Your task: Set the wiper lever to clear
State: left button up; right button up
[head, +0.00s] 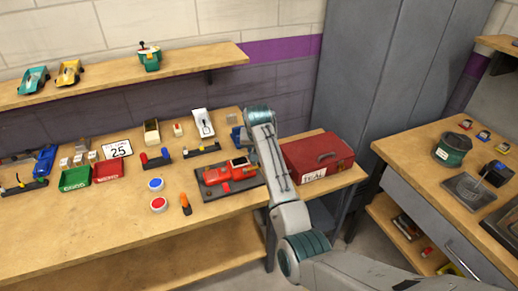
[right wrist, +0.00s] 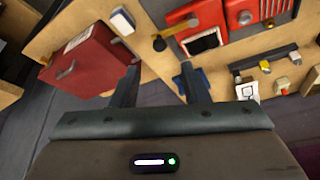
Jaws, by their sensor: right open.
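A red model (head: 212,176) sits on a dark mat on the bench; it also shows at the top of the right wrist view (right wrist: 184,14). A black stalk with a tan end (right wrist: 160,43) is beside its dark window in that view. I cannot tell if this is the wiper lever, or its setting. A white plate with a dark mark (head: 203,122) lies behind the model. My right gripper (right wrist: 158,70) is open and empty above the bench, apart from the model; in the head view my arm hides it. My left gripper is not in view.
A red toolbox (head: 318,156) stands right of my right arm. A blue piece (right wrist: 203,80) lies near one fingertip. Small bins, blocks and coloured buttons (head: 156,184) cover the bench's left part. The bench's front strip is mostly clear. A grey cabinet (head: 375,80) stands behind.

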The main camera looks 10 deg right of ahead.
jog(key=shift+v, duration=1.55)
jog(key=shift+f, duration=0.15)
